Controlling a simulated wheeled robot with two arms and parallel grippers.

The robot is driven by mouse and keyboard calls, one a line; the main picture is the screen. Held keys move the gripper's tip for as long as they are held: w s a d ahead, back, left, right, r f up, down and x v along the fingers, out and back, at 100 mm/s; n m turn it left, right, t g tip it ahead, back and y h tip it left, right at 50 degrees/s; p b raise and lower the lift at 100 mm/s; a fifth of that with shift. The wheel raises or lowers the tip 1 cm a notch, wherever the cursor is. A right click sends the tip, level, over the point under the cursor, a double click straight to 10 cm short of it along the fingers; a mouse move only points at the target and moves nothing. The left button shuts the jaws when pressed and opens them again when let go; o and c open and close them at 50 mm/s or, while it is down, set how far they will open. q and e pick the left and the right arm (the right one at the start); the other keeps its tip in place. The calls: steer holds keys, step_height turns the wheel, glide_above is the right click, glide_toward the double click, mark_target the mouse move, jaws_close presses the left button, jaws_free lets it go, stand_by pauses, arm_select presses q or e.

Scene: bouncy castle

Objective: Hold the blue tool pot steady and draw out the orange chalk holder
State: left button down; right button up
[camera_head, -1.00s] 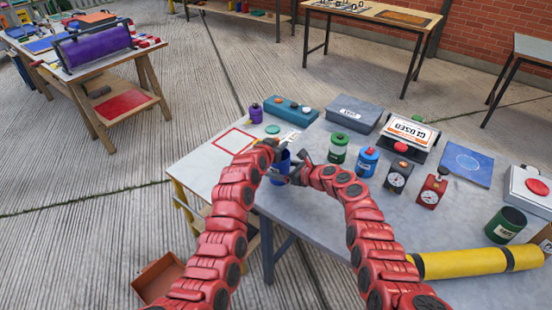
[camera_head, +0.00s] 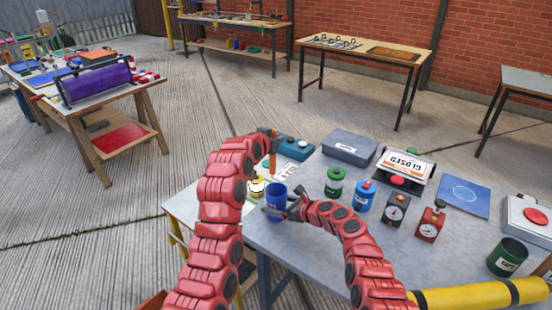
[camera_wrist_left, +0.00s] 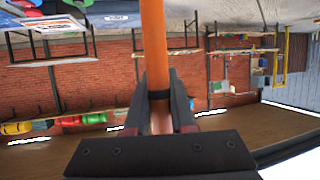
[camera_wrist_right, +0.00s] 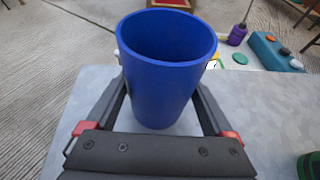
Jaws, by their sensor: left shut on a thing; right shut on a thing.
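The blue tool pot (camera_head: 277,204) stands upright at the near left edge of the grey table. My right gripper (camera_head: 283,212) is shut on it, with one finger on each side of its wall in the right wrist view (camera_wrist_right: 163,85). The pot's inside looks empty there. My left gripper (camera_head: 270,134) is raised above and behind the pot, shut on the orange chalk holder (camera_head: 272,158). The holder hangs upright, apart from the pot. In the left wrist view the orange shaft (camera_wrist_left: 153,40) runs between the two fingers.
A small yellow and white item (camera_head: 257,186) is close to the pot's left. Green (camera_head: 334,182) and blue (camera_head: 365,195) containers and two dial gauges stand to the right. A yellow roll (camera_head: 480,296) lies at the front right. A grey box (camera_head: 350,147) is behind.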

arm_select(q)
step_height(320, 180, up, 2)
steer(key=shift+r, duration=0.1)
arm_select(e)
steer(key=o, duration=1.5)
steer(key=shift+c, duration=0.2)
steer(key=shift+s+d, duration=0.1)
